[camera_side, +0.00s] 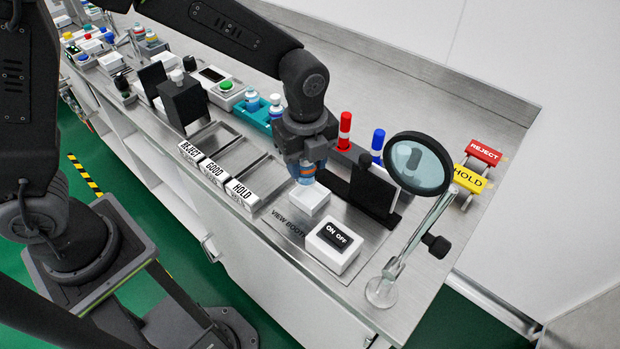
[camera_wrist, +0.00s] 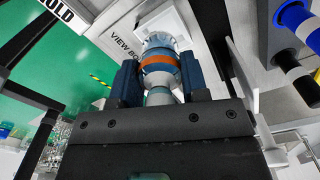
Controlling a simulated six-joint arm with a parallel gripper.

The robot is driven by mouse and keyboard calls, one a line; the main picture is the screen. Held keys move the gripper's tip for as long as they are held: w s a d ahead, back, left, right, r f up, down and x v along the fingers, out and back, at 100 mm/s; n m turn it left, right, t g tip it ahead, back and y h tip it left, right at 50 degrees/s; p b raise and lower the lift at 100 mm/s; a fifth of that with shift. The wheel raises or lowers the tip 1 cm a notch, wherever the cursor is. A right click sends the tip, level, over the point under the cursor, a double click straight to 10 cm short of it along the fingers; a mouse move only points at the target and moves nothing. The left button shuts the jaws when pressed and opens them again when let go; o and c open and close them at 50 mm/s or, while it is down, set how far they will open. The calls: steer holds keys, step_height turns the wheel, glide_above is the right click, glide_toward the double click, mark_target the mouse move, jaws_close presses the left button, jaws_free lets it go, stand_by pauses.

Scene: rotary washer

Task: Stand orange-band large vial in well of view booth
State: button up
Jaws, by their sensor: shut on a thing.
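My gripper (camera_side: 306,158) is shut on the orange-band large vial (camera_side: 306,173). In the wrist view the vial (camera_wrist: 160,66) shows its orange band between the two fingers of my gripper (camera_wrist: 160,80). In the side view the vial hangs just above the white block (camera_side: 309,200) of the view booth, with a black panel (camera_side: 373,190) behind it. The well itself is hidden by the vial and gripper. I cannot tell whether the vial touches the block.
A white ON/OFF switch box (camera_side: 333,246) and a magnifier (camera_side: 417,163) on a stand are to the right. REJECT, GOOD and HOLD trays (camera_side: 240,156) lie to the left. A teal rack (camera_side: 255,116) with vials is behind. Red (camera_side: 345,130) and blue (camera_side: 377,142) markers stand behind the booth.

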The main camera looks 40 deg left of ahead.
mark_target(310, 181)
steer(key=shift+d+f, duration=0.45)
steer(key=shift+d, duration=0.05)
steer(key=shift+f, duration=1.85)
steer(key=shift+f, duration=0.15)
steer(key=o, duration=0.9)
steer(key=shift+o, duration=0.2)
